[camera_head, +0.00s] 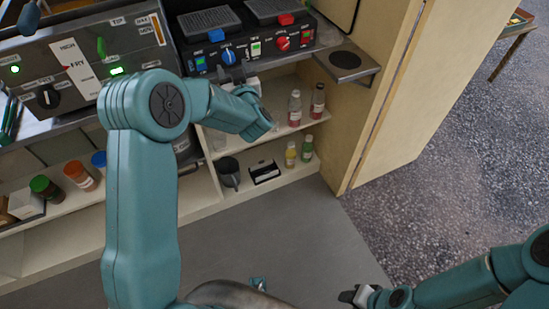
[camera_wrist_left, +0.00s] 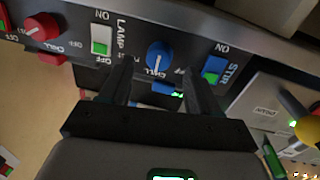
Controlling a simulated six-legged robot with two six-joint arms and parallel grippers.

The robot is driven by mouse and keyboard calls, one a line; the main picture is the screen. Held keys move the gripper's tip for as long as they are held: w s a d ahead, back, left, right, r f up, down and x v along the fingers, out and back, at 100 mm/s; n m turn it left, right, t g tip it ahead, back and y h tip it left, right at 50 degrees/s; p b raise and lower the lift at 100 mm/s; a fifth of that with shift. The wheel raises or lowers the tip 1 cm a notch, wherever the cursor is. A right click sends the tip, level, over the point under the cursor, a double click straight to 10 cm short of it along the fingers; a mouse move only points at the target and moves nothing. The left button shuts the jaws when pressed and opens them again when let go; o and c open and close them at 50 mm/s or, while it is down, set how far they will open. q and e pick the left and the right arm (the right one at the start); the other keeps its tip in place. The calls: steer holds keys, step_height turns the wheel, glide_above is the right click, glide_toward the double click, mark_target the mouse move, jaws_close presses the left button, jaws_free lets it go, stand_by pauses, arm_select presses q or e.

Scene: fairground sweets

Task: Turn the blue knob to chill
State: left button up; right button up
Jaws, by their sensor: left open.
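The blue knob (camera_head: 229,56) is on the front of the black control panel at the back. It also shows in the left wrist view (camera_wrist_left: 158,52), with a white pointer line toward the lettering below it, too small to read surely. My left gripper (camera_head: 235,73) is just in front of the panel, by the knob. In the left wrist view my left gripper (camera_wrist_left: 158,68) is open, its two dark fingers on either side of the knob; contact cannot be told. My right gripper (camera_head: 355,295) is low at the bottom right, far from the panel; its jaw opening is unclear.
A red knob (camera_head: 281,43) and a blue STIR switch (camera_wrist_left: 214,70) sit on the same panel. A lamp switch (camera_wrist_left: 101,40) is beside the blue knob. Bottles (camera_head: 295,108) stand on the shelf below. The grey floor in front is clear.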

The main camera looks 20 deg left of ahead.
arm_select(q)
steer(key=v, duration=1.3)
steer(key=s+d+f+m+g+h+p, duration=0.1)
steer(key=s+d+f+m+h+p, duration=0.1)
steer(key=d+f+h, duration=0.3)
steer(key=s+d+f+m+g+h+p, duration=0.2)
steer(key=d+f+m+h+p, duration=0.1)
steer(key=f, duration=0.7)
steer(key=shift+s+d+f+g+h+p, duration=0.2)
steer(key=shift+d+f+g+h+p, duration=0.15)
steer(key=shift+d+h, duration=0.8)
steer(key=shift+a+h, duration=0.25)
